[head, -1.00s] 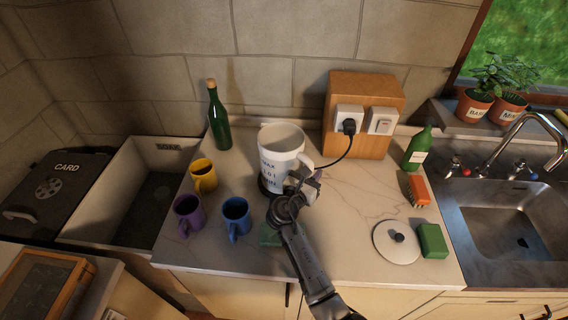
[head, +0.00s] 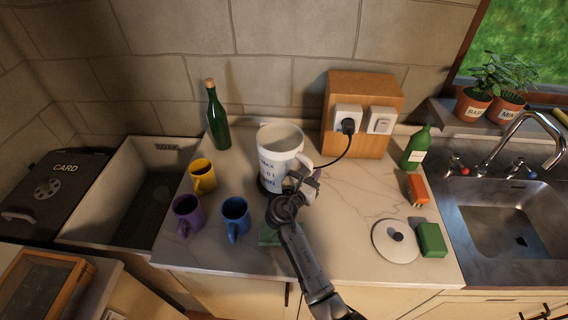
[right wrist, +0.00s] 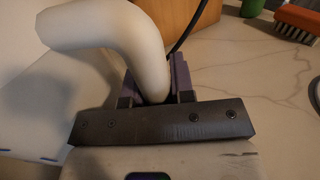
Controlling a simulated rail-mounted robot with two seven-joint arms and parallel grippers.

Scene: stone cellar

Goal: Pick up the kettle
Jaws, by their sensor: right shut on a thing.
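The white kettle (head: 282,158), lidless and with dark lettering, is on or just above its dark base (head: 266,184) on the counter; I cannot tell if there is a gap. My right gripper (head: 308,182) is shut on the kettle's handle at its right side. The right wrist view shows the white handle (right wrist: 120,40) between the jaws (right wrist: 155,85). My left gripper is not in view.
Yellow, purple and blue mugs (head: 235,216) stand left of the kettle, with a green bottle (head: 217,118) behind. A cord runs from the wooden socket box (head: 362,92) behind the kettle. A green sponge (head: 431,240), orange brush (head: 418,189) and sink (head: 510,220) are at right.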

